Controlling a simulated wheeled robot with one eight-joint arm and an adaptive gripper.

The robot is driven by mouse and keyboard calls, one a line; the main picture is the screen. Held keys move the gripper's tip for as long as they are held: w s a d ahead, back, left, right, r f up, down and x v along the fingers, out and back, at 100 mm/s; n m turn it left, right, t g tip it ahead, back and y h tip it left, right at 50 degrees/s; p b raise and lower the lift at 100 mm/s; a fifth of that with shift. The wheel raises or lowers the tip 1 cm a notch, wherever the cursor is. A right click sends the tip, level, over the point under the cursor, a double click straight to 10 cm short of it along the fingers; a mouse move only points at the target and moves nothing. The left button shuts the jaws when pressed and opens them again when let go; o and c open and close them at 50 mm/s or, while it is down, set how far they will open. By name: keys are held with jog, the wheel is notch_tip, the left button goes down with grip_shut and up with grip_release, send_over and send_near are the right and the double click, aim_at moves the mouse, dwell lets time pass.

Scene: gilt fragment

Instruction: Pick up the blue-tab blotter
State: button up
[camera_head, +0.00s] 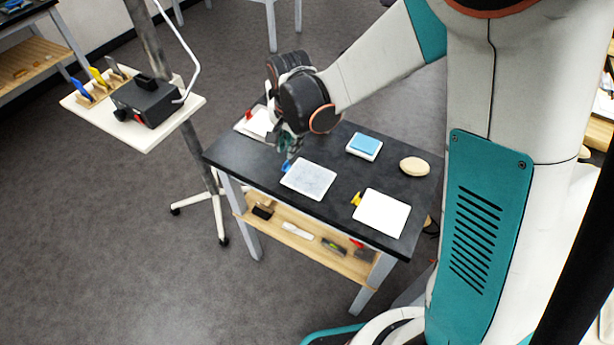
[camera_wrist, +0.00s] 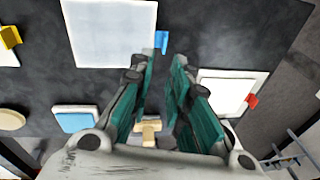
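The blue-tab blotter is a pale grey-white sheet (camera_head: 312,180) lying flat on the dark table top. Its blue tab (camera_head: 287,166) sticks out at its left edge. In the wrist view the sheet (camera_wrist: 110,28) is at the top, with the blue tab (camera_wrist: 162,41) on its right side. My gripper (camera_head: 289,152) is over the table near the blue tab. In the wrist view my gripper (camera_wrist: 158,60) has its two green fingers apart, with dark table top visible between them. The blue tab appears just beyond the fingertips, in line with the gap. Nothing is held.
A yellow-tab white sheet (camera_head: 382,213) lies to the right. A red-tab white piece (camera_head: 258,123) lies at the left end. A blue block on a white base (camera_head: 364,145) and a tan oval (camera_head: 414,166) are behind. A lower shelf (camera_head: 300,240) holds several small things.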

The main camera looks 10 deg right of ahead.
aim_at(288, 162)
jog(key=f+b, duration=0.1)
jog(key=f, duration=0.3)
jog(key=w+f+b, duration=0.1)
jog(key=f, duration=0.2)
jog(key=shift+a+f+b, duration=0.1)
jog(key=shift+a+b, duration=0.2)
jog(key=shift+a, duration=0.05)
grip_shut()
